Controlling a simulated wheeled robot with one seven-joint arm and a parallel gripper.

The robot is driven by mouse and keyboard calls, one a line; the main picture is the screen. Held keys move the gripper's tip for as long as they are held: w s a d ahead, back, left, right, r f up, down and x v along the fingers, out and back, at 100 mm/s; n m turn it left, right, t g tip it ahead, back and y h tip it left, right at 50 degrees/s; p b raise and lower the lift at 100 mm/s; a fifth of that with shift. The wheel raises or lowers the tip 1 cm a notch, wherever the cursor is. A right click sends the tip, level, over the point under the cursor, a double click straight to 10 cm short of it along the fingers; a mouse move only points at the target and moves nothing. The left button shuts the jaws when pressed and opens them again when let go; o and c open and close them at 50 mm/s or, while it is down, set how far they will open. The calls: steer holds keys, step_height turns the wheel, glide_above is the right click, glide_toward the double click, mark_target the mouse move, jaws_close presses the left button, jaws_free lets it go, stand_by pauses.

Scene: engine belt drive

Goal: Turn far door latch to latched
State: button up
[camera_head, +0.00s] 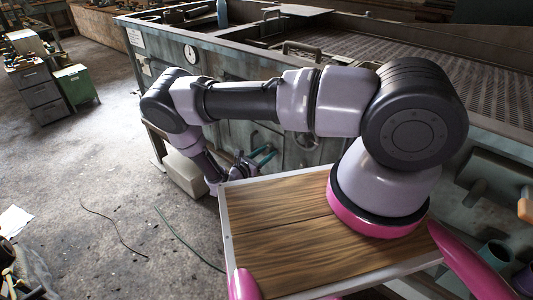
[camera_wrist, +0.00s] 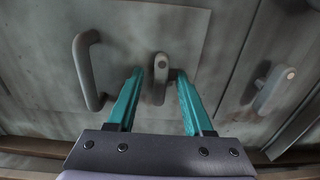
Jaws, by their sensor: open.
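My gripper (camera_wrist: 160,73) has two teal fingers, which stand apart with a grey latch lever (camera_wrist: 160,80) between their tips in the wrist view. The lever hangs about straight down from a round pivot at its top, on a grey metal door (camera_wrist: 120,30). Whether a finger touches the lever, I cannot tell. A second latch lever (camera_wrist: 268,88) shows at the right, slightly tilted. I cannot tell from the picture which latch is the far one. In the head view, my gripper (camera_head: 262,156) is low at the cabinet front, and the latch is hidden.
A curved grey door handle (camera_wrist: 88,70) stands out left of the fingers. In the head view, the long metal machine cabinet (camera_head: 230,60) has a round gauge (camera_head: 190,54) and a handwheel (camera_head: 307,138). A pale block (camera_head: 185,172) lies at its foot.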

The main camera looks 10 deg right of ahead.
steer(key=shift+c, duration=0.3)
jaws_close()
steer(key=shift+n, duration=0.4)
steer(key=n, duration=1.6)
steer(key=shift+w+a+f+n, duration=0.15)
steer(key=shift+w+f+n, duration=0.15)
steer(key=shift+n, duration=0.1)
